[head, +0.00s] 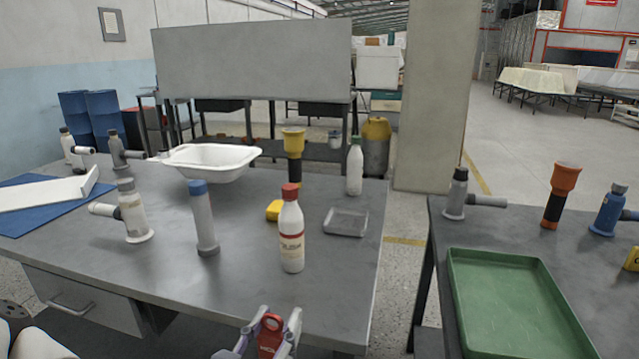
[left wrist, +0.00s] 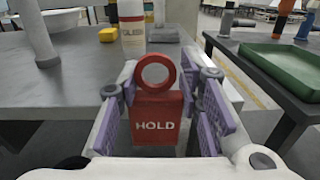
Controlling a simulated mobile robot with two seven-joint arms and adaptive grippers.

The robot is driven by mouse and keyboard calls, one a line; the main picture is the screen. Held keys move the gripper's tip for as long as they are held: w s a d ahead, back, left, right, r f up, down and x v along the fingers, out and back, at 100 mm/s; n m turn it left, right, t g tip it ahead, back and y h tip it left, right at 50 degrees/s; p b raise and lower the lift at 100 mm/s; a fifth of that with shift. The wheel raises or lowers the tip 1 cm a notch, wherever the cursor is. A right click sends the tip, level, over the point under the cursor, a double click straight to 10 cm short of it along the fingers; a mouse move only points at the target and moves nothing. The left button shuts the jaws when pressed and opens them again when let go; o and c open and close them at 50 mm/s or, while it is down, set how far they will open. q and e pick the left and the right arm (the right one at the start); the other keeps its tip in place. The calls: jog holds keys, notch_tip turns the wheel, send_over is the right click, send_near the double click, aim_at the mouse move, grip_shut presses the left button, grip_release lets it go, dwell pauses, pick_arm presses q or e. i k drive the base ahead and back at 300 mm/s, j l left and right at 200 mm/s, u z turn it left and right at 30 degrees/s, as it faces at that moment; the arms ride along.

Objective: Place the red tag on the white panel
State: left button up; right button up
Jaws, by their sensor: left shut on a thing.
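The red tag (head: 270,338), with a ring on top, is in my left gripper (head: 268,330) at the bottom of the head view. In the left wrist view the red tag (left wrist: 157,122) reads "HOLD" and is upright between the purple finger pads of my left gripper (left wrist: 162,110), which is shut on it. It is by the front edge of the grey table. A white panel (head: 45,194) with a raised end lies on a blue mat at the table's far left, well away from the gripper. My right gripper is not in view.
A green tray (head: 515,300) lies on the right table. The grey table's front middle is clear.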

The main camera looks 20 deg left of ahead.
aim_at(28, 197)
jog(key=j+u, duration=0.15)
jog(key=j, duration=1.25)
jog(key=k+j, duration=0.1)
jog(key=j, duration=0.6)
jog(key=k+j, duration=0.1)
jog(key=j, duration=0.6)
jog(key=k+u, duration=0.05)
